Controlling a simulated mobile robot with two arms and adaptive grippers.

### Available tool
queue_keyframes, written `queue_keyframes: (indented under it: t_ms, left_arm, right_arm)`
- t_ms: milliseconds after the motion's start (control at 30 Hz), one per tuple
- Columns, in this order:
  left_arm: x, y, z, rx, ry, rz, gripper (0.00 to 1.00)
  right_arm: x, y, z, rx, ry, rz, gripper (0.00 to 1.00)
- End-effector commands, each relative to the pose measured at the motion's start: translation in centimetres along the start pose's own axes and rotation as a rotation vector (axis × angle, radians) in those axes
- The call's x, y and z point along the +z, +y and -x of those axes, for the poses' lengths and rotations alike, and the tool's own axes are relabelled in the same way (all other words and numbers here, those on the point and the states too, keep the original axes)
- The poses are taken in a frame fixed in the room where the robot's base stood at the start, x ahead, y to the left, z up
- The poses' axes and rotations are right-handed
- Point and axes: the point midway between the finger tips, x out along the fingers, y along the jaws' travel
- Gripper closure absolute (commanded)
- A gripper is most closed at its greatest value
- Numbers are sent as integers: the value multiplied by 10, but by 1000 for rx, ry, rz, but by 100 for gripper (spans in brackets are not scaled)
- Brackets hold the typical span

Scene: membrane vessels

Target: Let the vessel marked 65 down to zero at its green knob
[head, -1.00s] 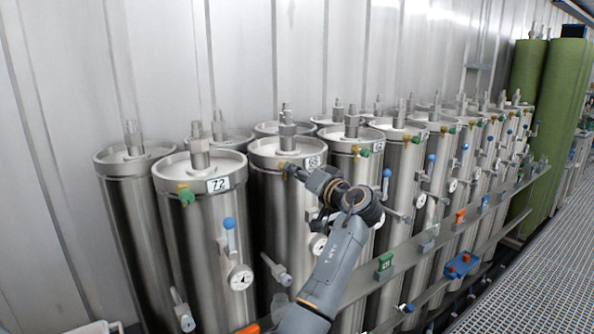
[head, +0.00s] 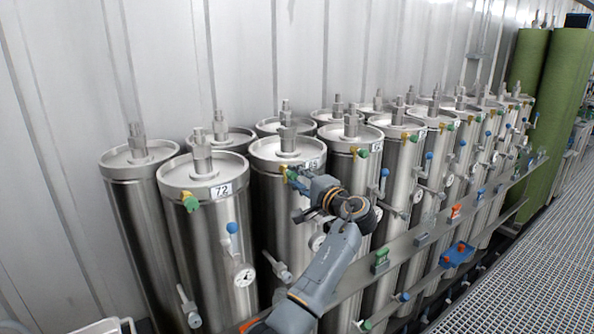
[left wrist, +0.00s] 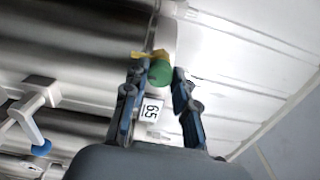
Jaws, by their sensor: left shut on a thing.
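The vessel marked 65 (head: 270,210) is a tall steel cylinder in the front row, just right of the one marked 72. Its label (left wrist: 151,110) reads 65 in the left wrist view and is partly covered by my gripper in the head view. Its green knob (left wrist: 160,74), with a yellow part behind it, sits near the top rim. My left gripper (head: 293,176) is at this knob, with one finger on each side of it in the left wrist view, shut on it. The vessel's gauge (head: 316,242) is partly hidden behind my arm, and its reading cannot be made out. My right gripper is not in view.
The vessel marked 72 (head: 207,255) stands close on the left, with its own green knob (head: 190,203), blue-handled valve (head: 232,228) and gauge (head: 243,275). More vessels run right. A rail (head: 405,246) carrying small coloured items crosses in front. Grating floor (head: 520,275) lies at right.

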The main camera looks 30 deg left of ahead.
Motion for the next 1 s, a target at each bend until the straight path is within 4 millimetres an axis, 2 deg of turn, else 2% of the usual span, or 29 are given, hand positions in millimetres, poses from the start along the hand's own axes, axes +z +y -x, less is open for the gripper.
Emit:
queue_keyframes:
  t_ms: [33,300,867,900,1000]
  left_arm:
    - [0,-3,0,-1,1,-30,100]
    - [0,-1,0,-1,1,-135,100]
    - [0,0,0,-1,1,-167,100]
    - [0,0,0,-1,1,-166,71]
    - [0,0,0,0,1,-166,50]
  right_arm:
    - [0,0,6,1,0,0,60]
    - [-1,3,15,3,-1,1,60]
    - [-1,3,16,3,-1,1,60]
    - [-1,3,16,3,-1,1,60]
    - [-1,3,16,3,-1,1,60]
